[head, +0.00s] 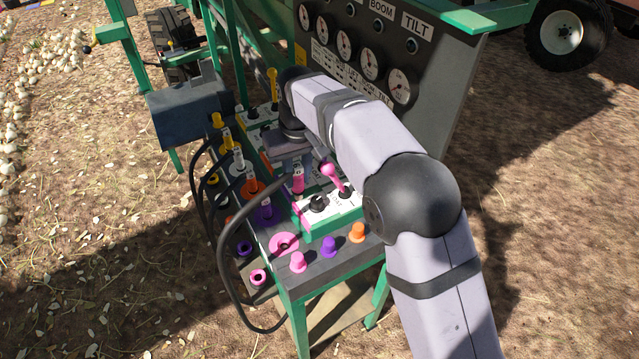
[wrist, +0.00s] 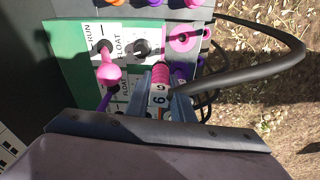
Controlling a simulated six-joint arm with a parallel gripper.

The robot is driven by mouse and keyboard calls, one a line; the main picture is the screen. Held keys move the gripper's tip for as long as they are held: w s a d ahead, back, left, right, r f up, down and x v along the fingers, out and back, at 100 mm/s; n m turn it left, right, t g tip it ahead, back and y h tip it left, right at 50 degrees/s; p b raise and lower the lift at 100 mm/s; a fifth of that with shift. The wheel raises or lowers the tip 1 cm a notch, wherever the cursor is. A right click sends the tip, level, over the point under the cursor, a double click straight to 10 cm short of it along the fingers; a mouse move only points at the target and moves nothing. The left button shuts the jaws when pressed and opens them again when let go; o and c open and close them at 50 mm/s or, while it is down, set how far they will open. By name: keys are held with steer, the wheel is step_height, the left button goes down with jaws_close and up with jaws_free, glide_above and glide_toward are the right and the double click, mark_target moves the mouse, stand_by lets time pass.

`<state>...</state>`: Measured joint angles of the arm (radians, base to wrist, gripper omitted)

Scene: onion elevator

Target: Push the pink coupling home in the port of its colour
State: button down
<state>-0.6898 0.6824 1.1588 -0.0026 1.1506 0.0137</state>
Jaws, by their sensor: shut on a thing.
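My gripper (wrist: 162,108) is shut on the pink coupling (wrist: 160,78), which has a white band with a number. In the head view the coupling (head: 298,182) hangs below my gripper, above the bench, with a black hose looping from it to the left and down. The pink port (head: 284,243) is a pink disc with a dark centre on the near part of the bench top. It also shows in the wrist view (wrist: 184,37), beyond the coupling and to its right. The coupling is apart from this port. My arm hides part of the bench behind.
A pink-knobbed lever (head: 331,172) stands on a white-labelled valve block close to the right of the coupling. Pink (head: 298,262), purple (head: 328,246) and orange (head: 357,232) caps line the near edge. Purple and orange ports with other hoses lie to the left. A gauge panel (head: 370,62) rises behind.

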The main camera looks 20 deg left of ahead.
steer(key=shift+a+f+p, duration=0.85)
steer(key=shift+a+p, duration=0.2)
steer(key=shift+a, duration=1.65)
steer(key=s+d+f+n+p, duration=0.1)
steer(key=s+d+f+p, duration=0.1)
steer(key=s+f, duration=0.3)
steer(key=shift+s+f+p, duration=0.15)
steer(key=shift+f+p, duration=0.4)
steer(key=shift+p, duration=0.3)
steer(key=shift+f, duration=0.15)
steer(key=shift+f+b, duration=2.1)
steer(key=shift+f, duration=0.8)
